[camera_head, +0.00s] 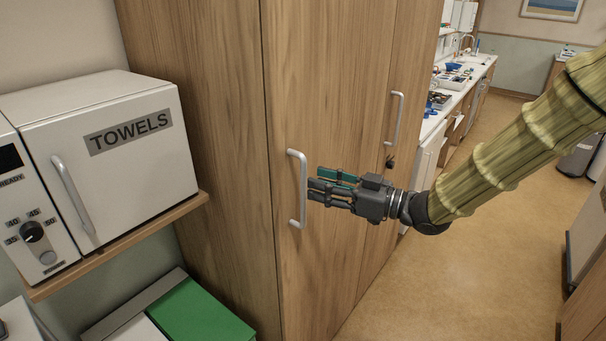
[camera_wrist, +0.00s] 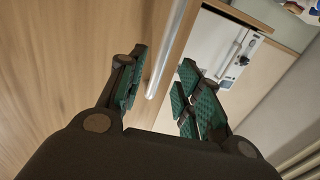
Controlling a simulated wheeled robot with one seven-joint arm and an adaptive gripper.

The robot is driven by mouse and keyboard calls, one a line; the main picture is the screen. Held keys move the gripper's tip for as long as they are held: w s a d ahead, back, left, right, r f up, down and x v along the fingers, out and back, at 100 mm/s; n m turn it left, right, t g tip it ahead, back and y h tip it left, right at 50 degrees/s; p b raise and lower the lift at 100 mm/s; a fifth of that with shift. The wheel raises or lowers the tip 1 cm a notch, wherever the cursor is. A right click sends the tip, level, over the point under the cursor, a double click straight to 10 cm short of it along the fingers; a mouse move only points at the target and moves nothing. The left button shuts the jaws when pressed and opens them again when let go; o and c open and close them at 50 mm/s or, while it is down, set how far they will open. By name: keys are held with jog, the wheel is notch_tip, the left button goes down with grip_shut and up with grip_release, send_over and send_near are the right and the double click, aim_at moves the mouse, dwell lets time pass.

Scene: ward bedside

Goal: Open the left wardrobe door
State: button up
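The wooden wardrobe's left door (camera_head: 325,80) appears shut in the head view. It carries a vertical silver bar handle (camera_head: 303,190), which also shows in the wrist view (camera_wrist: 165,55). My gripper (camera_head: 312,187) is just to the right of this handle, level with its middle. In the wrist view the gripper (camera_wrist: 165,75) is open, and the handle runs through the gap between the green-padded fingers, nearer the left finger. I see no finger clamped on it. Whether the fingertips reach past the bar is hard to tell.
The right wardrobe door has its own handle (camera_head: 396,118) and a dark lock (camera_head: 389,161). A white TOWELS cabinet (camera_head: 140,165) stands on a wooden shelf (camera_head: 125,245) to the left, above a green-topped box (camera_head: 200,315). Open floor (camera_head: 460,265) lies to the right.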

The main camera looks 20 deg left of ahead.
jog(key=a, duration=0.1)
jog(key=a+p, duration=0.1)
jog(key=a, duration=0.1)
jog(key=w+a, duration=0.1)
jog(key=a, duration=0.1)
jog(key=shift+p, duration=0.3)
grip_shut()
